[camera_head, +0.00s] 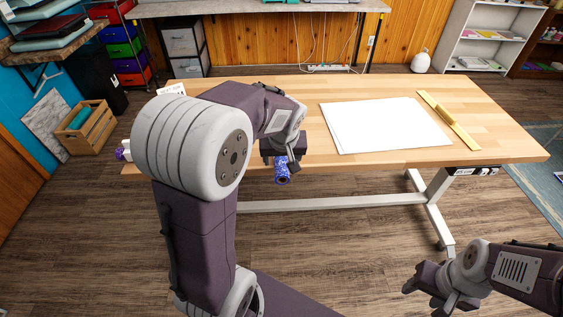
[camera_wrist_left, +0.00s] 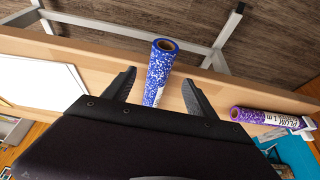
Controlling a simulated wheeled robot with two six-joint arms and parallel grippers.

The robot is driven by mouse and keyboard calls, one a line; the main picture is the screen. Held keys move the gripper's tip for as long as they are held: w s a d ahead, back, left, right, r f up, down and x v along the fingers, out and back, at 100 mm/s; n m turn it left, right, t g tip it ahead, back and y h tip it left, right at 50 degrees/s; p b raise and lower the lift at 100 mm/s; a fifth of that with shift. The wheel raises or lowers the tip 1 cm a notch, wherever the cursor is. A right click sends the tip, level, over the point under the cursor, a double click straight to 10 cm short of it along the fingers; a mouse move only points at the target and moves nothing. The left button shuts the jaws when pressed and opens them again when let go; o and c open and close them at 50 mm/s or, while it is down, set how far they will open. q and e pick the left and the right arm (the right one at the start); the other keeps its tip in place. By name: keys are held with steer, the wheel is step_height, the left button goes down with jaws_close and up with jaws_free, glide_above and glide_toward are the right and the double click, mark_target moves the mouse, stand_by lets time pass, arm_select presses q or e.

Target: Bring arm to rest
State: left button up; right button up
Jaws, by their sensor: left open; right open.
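My left gripper (camera_head: 283,158) is over the front edge of the wooden table. In the left wrist view its two fingers (camera_wrist_left: 158,85) are spread, one on each side of a blue patterned vinyl roll (camera_wrist_left: 160,62), with gaps visible beside the roll. The roll's end (camera_head: 282,173) shows in the head view just below the gripper, at the table's front edge; the rest is hidden by the gripper. My right gripper (camera_head: 430,290) is open and empty, low at the lower right, in front of the table and away from it.
A purple roll (camera_wrist_left: 262,116) lies near the table's left end, also visible in the head view (camera_head: 124,150). A white sheet (camera_head: 383,125) and a yellow ruler (camera_head: 448,119) lie on the table (camera_head: 500,135). A wooden crate (camera_head: 87,128) stands on the floor at left. Floor in front is clear.

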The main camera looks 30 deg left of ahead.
arm_select(q)
steer(key=shift+v, duration=1.2)
steer(key=shift+r, duration=0.15)
steer(key=r+p, duration=0.2)
steer(key=shift+d+p, duration=0.35)
steer(key=s+d+f+m+g+h+p, duration=0.1)
steer(key=s+d+f+m+p, duration=0.1)
steer(key=s, duration=0.4)
steer(key=s+d+f+m+g+h+p, duration=0.1)
steer(key=s+d+f+m+p, duration=0.1)
steer(key=s+d+f+m, duration=0.2)
steer(key=shift+s+d+f+g+h, duration=0.35)
steer(key=shift+s+d, duration=0.3)
steer(key=shift+s, duration=1)
